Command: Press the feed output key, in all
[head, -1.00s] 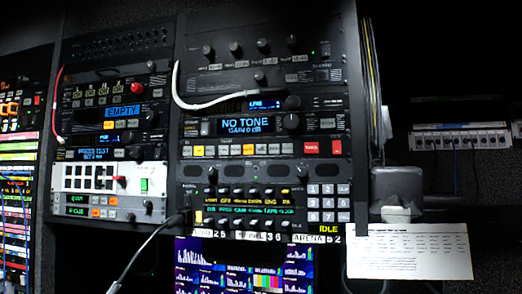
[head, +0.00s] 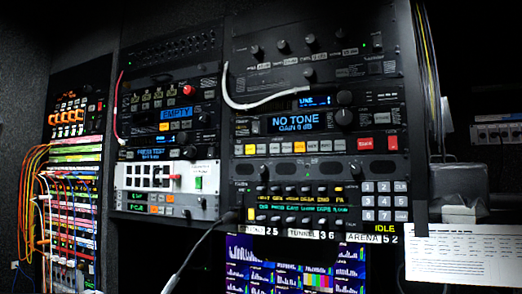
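Neither of my grippers is in the head view. A tall equipment rack shows many small keys, and I cannot tell which one is the feed output key. The right-hand column has a blue display (head: 294,123) reading "NO TONE GAIN 0 dB". Under it is a row of white and amber keys with a larger red key (head: 366,144) at its right. Lower down are a panel of small knobs with lit labels and a numeric keypad (head: 384,201). The left-hand column has a display (head: 176,125) reading "EMPTY" and a white panel (head: 207,183) with dark keys.
A white cable (head: 270,101) loops across the upper right panels. Orange patch cords (head: 34,160) hang at the left rack. Monitor screens (head: 297,263) sit below. A paper sheet (head: 462,262) hangs at lower right.

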